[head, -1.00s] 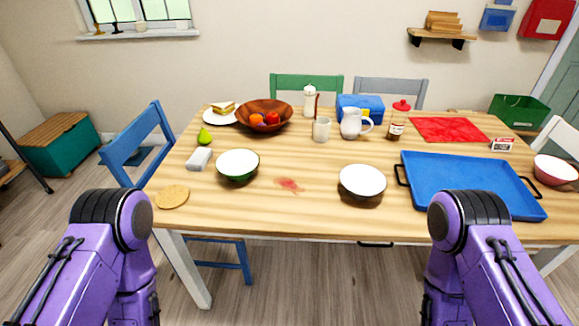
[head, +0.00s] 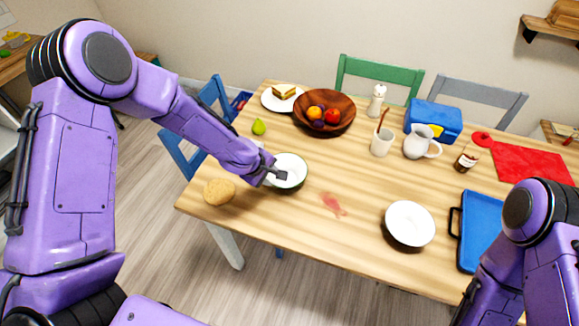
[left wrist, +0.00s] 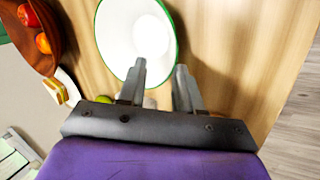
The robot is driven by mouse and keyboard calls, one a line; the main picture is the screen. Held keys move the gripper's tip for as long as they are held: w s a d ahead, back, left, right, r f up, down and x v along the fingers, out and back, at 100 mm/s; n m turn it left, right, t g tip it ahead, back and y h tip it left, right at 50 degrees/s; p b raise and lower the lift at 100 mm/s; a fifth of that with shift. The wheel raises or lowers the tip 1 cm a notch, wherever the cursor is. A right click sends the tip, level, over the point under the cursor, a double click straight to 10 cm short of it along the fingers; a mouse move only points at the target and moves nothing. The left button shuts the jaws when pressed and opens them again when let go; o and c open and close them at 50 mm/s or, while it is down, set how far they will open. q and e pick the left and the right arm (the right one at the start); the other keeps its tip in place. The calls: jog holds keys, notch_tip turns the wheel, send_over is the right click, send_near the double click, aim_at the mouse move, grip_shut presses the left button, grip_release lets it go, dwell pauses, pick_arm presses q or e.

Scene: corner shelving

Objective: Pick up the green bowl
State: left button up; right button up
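The green bowl (head: 294,164), white inside with a green rim, sits upright on the table's left part. It also shows in the left wrist view (left wrist: 128,35), beyond the fingertips. My left gripper (head: 277,176) reaches in from the left and covers the bowl's near-left side in the head view. In the left wrist view my left gripper (left wrist: 161,66) is open, with a gap between its fingers. One finger overlaps the bowl's inside and the other is just past its rim. I cannot tell whether they touch it. My right gripper is out of view.
A brown fruit bowl (head: 345,108) and a plate with a sandwich (head: 284,91) stand behind. A second white bowl (head: 409,222) and a blue tray (head: 481,228) lie right.

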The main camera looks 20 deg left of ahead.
pick_arm(q)
jog(key=f, duration=0.1)
jog(key=s+f, duration=0.1)
jog(key=f+p, duration=0.1)
jog(key=shift+s+d, duration=0.2)
jog(key=shift+d, duration=0.1)
jog(key=x, duration=0.3)
jog(key=w+x, duration=0.1)
jog(key=x, duration=0.1)
jog(key=shift+a+r, duration=0.2)
jog(key=shift+a, duration=0.05)
jog(key=shift+s+r, duration=0.3)
jog(key=shift+s, duration=0.05)
jog(key=shift+c, duration=0.3)
jog(key=c, duration=0.5)
grip_shut()
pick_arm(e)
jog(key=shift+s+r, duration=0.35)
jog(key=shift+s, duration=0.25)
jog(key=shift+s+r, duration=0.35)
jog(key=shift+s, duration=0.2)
